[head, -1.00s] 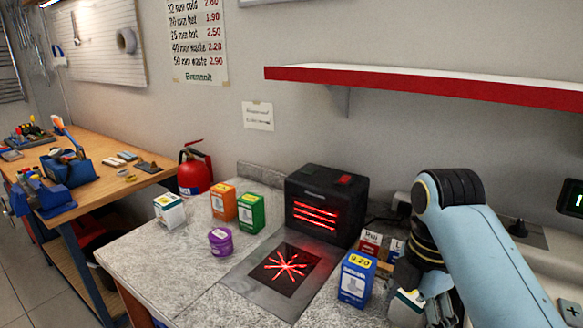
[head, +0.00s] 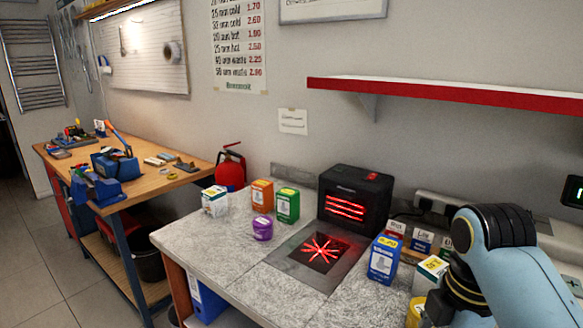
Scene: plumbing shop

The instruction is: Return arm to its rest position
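My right arm (head: 505,265) comes in from the lower right, with its light blue link and dark joint over the right end of the counter. Its gripper is below the picture edge or hidden, so I cannot see its fingers. My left arm and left gripper are not in view. The arm's dark wrist part stands close to a white and green box (head: 429,275) and a yellow item (head: 415,313) at the bottom edge; I cannot tell whether they touch.
On the grey counter (head: 205,245) stand a black scanner (head: 353,178) with red lines, a blue box (head: 383,260), an orange box (head: 262,196), a green box (head: 287,205) and a purple tub (head: 262,228). A red-edged shelf (head: 450,94) hangs above. The counter's front left is clear.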

